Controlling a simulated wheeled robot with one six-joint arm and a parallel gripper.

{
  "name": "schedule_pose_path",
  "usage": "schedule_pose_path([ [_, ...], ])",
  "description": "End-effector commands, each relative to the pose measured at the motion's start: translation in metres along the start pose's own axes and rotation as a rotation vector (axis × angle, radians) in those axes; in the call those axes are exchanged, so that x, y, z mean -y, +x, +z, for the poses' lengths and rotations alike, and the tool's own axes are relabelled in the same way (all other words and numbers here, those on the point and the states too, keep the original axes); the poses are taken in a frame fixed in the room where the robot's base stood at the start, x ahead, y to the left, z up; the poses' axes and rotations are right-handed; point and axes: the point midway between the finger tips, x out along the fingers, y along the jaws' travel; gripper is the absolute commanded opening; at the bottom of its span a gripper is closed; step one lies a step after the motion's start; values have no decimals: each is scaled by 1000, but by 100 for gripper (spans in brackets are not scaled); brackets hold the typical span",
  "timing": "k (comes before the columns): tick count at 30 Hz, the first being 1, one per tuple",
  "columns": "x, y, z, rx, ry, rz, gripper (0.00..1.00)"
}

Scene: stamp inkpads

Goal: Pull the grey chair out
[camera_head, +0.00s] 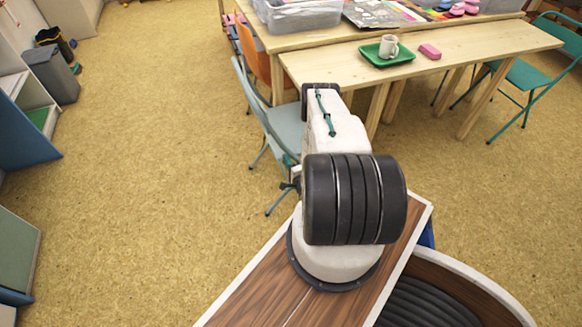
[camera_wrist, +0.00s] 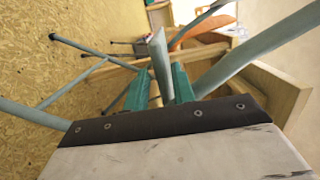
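The grey chair (camera_head: 285,126) stands at the left side of the light wooden table, with its back towards the open floor. My arm hides part of it in the head view. In the wrist view, the thin edge of the chair's grey backrest (camera_wrist: 160,62) runs between the two green fingers of my gripper (camera_wrist: 161,82). The fingers stand apart on either side of it. A narrow gap shows at the left finger, and the right finger is very close to the edge. Contact there is unclear.
The wooden table (camera_head: 470,58) holds a green tray (camera_head: 372,57) with a mug (camera_head: 389,46). An orange chair (camera_head: 255,60) stands behind the grey one, and a green chair (camera_head: 528,76) is at the right. Free floor (camera_head: 150,150) lies to the left.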

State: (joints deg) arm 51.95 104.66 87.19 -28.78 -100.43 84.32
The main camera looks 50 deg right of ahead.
Motion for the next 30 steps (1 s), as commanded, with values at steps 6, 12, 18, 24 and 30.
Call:
schedule_pose_path([
  [6, 0, 31, 1, 1, -1, -1, 25],
  [12, 0, 43, 0, 0, 0, 0, 25],
  [18, 0, 43, 0, 0, 0, 0, 25],
  [24, 0, 43, 0, 0, 0, 0, 0],
  [30, 0, 43, 0, -1, 0, 1, 0],
])
